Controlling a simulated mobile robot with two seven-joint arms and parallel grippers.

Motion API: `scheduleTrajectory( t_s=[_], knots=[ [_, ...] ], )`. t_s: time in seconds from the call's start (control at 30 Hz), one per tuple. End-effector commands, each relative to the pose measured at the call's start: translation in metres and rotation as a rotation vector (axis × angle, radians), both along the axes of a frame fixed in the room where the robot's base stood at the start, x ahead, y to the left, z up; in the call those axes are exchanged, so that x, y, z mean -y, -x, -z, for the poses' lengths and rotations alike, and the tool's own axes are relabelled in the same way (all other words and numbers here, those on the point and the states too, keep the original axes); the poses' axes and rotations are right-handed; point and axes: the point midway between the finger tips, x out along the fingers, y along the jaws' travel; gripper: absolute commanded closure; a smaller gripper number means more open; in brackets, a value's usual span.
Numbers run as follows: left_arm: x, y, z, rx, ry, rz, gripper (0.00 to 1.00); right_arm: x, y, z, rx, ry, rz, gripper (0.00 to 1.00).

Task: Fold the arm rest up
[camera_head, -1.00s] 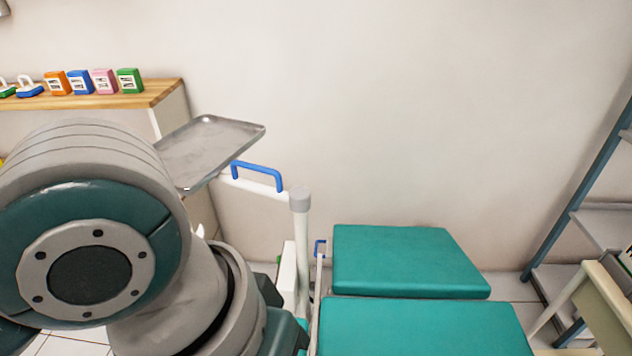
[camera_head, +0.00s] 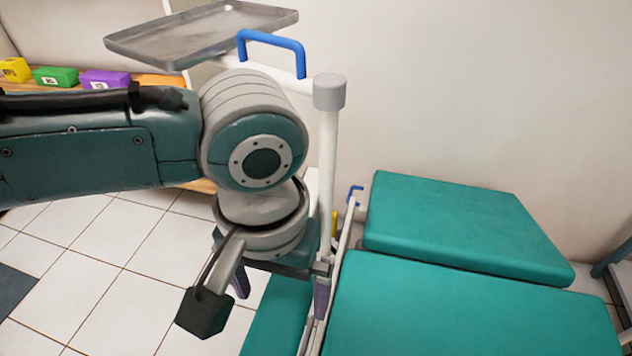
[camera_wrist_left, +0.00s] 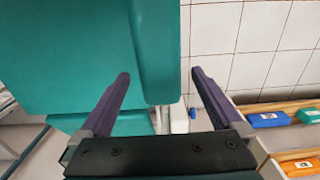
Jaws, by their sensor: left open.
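A narrow teal pad (camera_head: 272,325), which looks like the arm rest, lies along the left side of the wide teal chair cushions (camera_head: 460,300). My left gripper (camera_head: 281,290) points down over the far end of this pad, with its fingers apart. In the left wrist view, the open left gripper (camera_wrist_left: 160,76) has the end of the narrow pad (camera_wrist_left: 158,45) in the gap between its fingers. I cannot tell whether either finger touches it. My left wrist hides part of the pad and its mount in the head view. My right gripper is not in view.
A white post (camera_head: 328,150) with a blue handle (camera_head: 272,42) and a metal tray (camera_head: 195,35) stands just beyond my left wrist. A small blue handle (camera_head: 354,192) is by the far cushion. Colored boxes sit on a shelf at the left. The tiled floor (camera_head: 100,250) at left is clear.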

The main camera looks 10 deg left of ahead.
Motion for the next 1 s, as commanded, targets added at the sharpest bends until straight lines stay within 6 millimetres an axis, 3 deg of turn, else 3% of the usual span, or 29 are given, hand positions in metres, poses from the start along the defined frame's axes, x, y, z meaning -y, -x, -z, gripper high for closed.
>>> scheduleTrajectory(
  t_s=[0.03, 0.2, 0.53, 1.0],
  knots=[
    [0.000, 0.000, 0.012, -0.001, -0.001, 0.000, 0.00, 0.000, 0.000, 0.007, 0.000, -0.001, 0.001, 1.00],
    [0.000, 0.000, 0.028, 0.000, 0.000, 0.000, 0.00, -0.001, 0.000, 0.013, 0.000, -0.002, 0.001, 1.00],
    [0.000, 0.000, 0.030, 0.000, 0.001, 0.001, 0.00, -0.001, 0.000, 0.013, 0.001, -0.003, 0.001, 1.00],
    [0.000, 0.000, 0.030, 0.000, 0.001, 0.001, 0.53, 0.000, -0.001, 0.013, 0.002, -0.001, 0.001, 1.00]
  ],
)
